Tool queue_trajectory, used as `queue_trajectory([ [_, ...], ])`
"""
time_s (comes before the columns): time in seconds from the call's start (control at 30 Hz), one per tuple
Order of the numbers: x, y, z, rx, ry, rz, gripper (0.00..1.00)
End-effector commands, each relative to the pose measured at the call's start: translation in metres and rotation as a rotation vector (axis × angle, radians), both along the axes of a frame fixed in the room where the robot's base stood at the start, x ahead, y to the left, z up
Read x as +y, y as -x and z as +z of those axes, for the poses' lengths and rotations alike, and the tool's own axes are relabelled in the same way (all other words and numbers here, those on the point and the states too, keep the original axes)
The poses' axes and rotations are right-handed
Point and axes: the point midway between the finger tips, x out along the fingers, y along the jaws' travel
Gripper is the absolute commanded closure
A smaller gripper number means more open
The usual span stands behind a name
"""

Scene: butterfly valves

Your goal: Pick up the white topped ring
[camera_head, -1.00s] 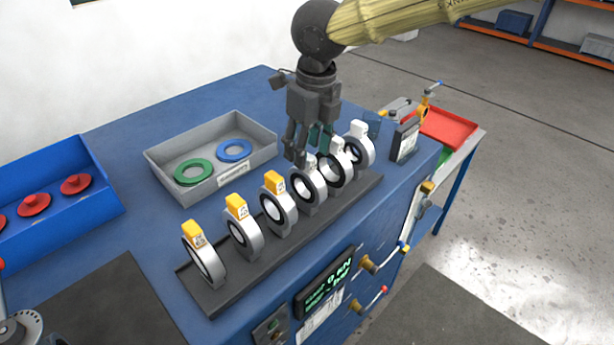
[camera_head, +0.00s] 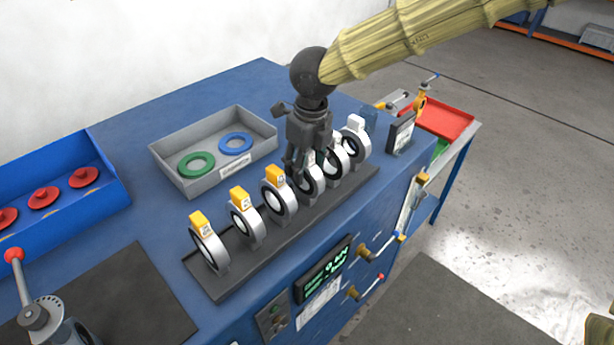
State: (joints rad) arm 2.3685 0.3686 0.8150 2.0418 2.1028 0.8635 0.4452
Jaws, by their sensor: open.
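A row of silver rings stands upright on a dark rack (camera_head: 222,288) on the blue bench. The three nearer ones have yellow tops, such as the yellow-topped ring (camera_head: 279,194). Farther along are white-topped rings: one at the far end (camera_head: 357,140), one before it (camera_head: 334,166), and one (camera_head: 310,187) right under my gripper. My gripper (camera_head: 302,172) is open and points down at that nearest white-topped ring. Its fingers hide that ring's top. I cannot tell whether they touch it.
A blue bin (camera_head: 110,208) with red discs stands at left. A lever fitting (camera_head: 42,315) is at lower left, and a small dark display (camera_head: 401,132) stands beyond the rack.

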Motion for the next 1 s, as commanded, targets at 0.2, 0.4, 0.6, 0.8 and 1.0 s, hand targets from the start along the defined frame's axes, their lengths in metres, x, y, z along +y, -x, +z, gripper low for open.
queue_trajectory([
  [0.2,0.000,0.000,0.001,0.000,0.000,0.000,0.88],
  [0.4,0.000,0.000,0.001,-0.001,-0.001,0.000,1.00],
  [0.6,0.000,0.000,0.001,0.000,0.000,0.000,1.00],
  [0.8,0.000,-0.001,0.017,-0.003,-0.001,-0.001,1.00],
  [1.0,0.000,-0.001,0.056,-0.005,-0.004,-0.001,1.00],
])
